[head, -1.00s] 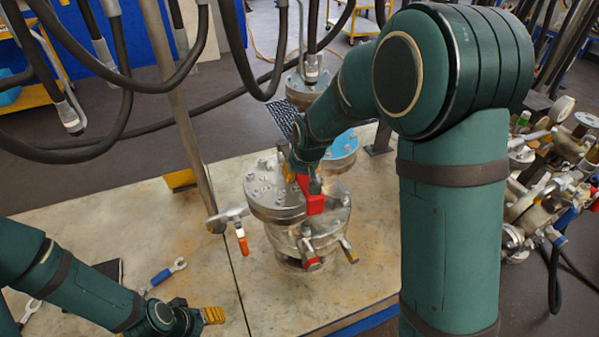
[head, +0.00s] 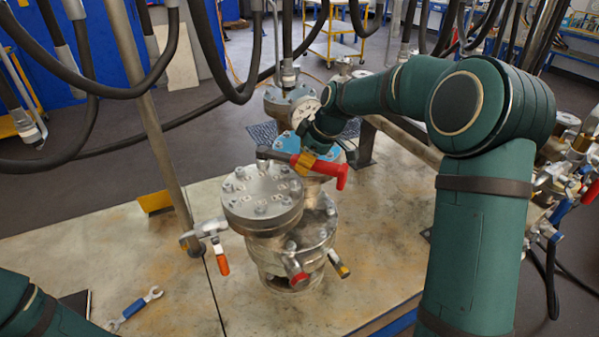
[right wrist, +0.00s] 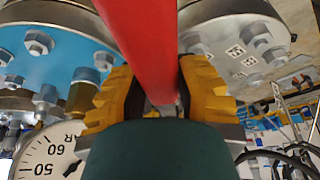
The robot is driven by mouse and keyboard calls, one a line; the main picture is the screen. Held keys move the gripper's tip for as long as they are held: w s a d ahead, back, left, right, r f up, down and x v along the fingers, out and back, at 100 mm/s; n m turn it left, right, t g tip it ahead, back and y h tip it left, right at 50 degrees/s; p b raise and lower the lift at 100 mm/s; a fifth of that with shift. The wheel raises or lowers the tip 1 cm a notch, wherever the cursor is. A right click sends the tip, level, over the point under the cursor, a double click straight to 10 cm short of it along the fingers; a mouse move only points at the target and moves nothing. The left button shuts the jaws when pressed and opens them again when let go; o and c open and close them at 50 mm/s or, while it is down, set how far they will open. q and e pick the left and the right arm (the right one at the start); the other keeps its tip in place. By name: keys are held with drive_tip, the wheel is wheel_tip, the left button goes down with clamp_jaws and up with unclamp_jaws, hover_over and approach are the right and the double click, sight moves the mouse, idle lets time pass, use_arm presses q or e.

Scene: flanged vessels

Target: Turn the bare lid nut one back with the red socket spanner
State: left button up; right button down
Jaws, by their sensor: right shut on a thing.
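My right gripper (head: 308,166) has its yellow fingers shut on the red socket spanner (head: 330,166), behind and right of the silver lid (head: 262,196). The spanner lies roughly level, its red grip to the right and its grey end (head: 264,153) near the lid's back edge. I cannot tell whether that end touches a nut. In the right wrist view the red shaft (right wrist: 145,40) runs between the fingers (right wrist: 160,95). The lid (right wrist: 235,45) shows there on the right with nuts and small labels. Which nut is the bare one is unclear. My left gripper is out of view.
A blue-topped flange (head: 318,158) and a pressure gauge (right wrist: 48,160) are close to the right gripper.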

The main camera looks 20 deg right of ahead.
drive_tip(key=r+n+p, duration=0.1)
drive_tip(key=w+d+r+p, duration=0.1)
drive_tip(key=r+p, duration=0.1)
drive_tip(key=w+r+n+p, duration=0.1)
drive_tip(key=r, duration=0.1)
drive_tip(key=shift+w+d+r+n+g+y+p, duration=0.1)
drive_tip(key=shift+d+n+g+y+p, duration=0.2)
drive_tip(key=shift+d+g+p, duration=0.1)
idle(0.3)
